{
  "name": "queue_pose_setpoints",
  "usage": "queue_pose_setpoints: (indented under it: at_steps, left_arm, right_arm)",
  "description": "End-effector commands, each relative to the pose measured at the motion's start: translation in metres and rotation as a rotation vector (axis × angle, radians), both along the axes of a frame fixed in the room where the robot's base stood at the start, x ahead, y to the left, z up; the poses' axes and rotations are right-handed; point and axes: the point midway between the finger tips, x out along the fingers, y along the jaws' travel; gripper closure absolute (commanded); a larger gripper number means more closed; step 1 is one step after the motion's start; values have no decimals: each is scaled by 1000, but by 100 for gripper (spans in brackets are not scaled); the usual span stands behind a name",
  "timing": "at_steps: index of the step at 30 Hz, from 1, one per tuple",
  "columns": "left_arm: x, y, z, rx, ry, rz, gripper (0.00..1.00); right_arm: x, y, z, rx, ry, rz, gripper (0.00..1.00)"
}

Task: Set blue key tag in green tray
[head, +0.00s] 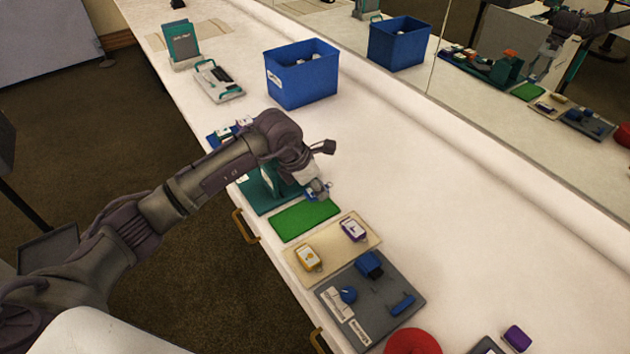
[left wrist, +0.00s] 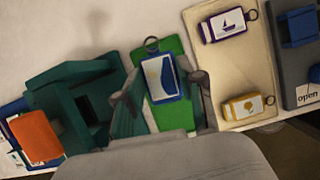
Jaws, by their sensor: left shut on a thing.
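The blue key tag (head: 313,195), with a white picture face and a ring, is held in my left gripper (head: 318,186). In the left wrist view the blue key tag (left wrist: 160,78) is between the two fingers (left wrist: 163,92), its ring pointing away. The green tray (head: 303,220) lies flat on the counter just below the gripper in the head view. In the left wrist view the green tray (left wrist: 173,47) shows behind the tag, partly hidden by it. The tag appears above the tray; the exact gap cannot be told.
A cream tray (head: 328,252) with yellow (head: 307,257) and purple (head: 354,229) tags is beside the green tray, then a grey board (head: 399,289) with blue parts. A teal stand (head: 258,194) is on the other side. A blue bin (head: 302,80) stands farther back.

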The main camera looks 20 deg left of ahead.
Motion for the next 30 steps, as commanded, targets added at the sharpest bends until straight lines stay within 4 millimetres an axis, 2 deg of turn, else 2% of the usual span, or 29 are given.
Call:
queue_pose_setpoints:
  at_steps: [5, 11, 24, 30]
  left_arm:
    - [4, 2, -3, -1, 1, 72, 88]
    - [4, 3, -12, -1, 2, 75, 88]
    - [4, 2, -52, -2, 3, 72, 88]
    - [5, 2, -61, 0, 1, 72, 88]
  right_arm:
    - [11, 1, 1, 2, -17, 0, 42]
    - [11, 1, -5, 2, -19, 1, 42]
    - [8, 1, -30, 2, -14, 2, 42]
    - [7, 1, -39, 2, -11, 2, 42]
